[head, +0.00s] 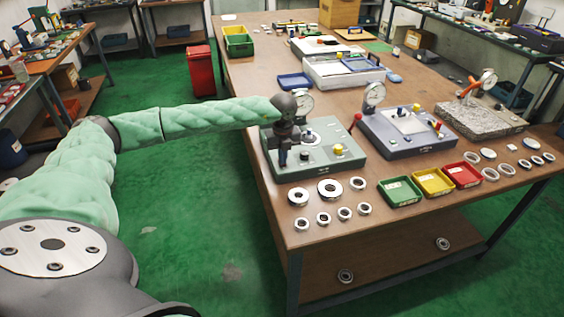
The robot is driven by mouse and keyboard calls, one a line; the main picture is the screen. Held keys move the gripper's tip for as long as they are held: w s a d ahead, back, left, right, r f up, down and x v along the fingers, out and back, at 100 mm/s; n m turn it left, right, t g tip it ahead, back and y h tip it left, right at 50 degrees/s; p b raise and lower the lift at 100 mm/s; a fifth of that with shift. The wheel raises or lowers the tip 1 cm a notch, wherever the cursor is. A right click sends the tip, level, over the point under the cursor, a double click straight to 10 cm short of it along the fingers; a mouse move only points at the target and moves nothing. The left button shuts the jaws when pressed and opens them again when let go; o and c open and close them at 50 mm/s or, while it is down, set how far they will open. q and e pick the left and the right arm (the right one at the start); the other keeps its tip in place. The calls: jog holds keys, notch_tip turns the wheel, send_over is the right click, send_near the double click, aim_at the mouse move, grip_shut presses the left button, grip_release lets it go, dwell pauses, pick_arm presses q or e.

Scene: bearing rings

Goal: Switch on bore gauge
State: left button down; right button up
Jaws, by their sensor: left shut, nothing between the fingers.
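A grey-green gauge unit (320,165) with a round dial (303,101) and a yellow knob (338,149) stands at the table's left edge. No readable label shows which unit is the bore gauge. My left gripper (283,160) is shut and empty, pointing down over the left part of this unit. It hides part of the panel, and I cannot tell whether its tips touch. A blue-grey gauge unit (410,143) with a dial (374,94) and a red-knobbed lever stands to the right. My right gripper is not in view.
Several loose rings (330,189) lie in front of the grey-green unit. Green (400,203), yellow (448,190) and red trays stand along the front edge. A granite stand (482,128) with a dial is farther right, with more rings.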

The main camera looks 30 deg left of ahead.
pick_arm(q)
jog(key=shift+f, duration=0.1)
jog(key=shift+r, duration=0.55)
jog(key=shift+r+p, duration=1.15)
jog(key=shift+r, duration=1.85)
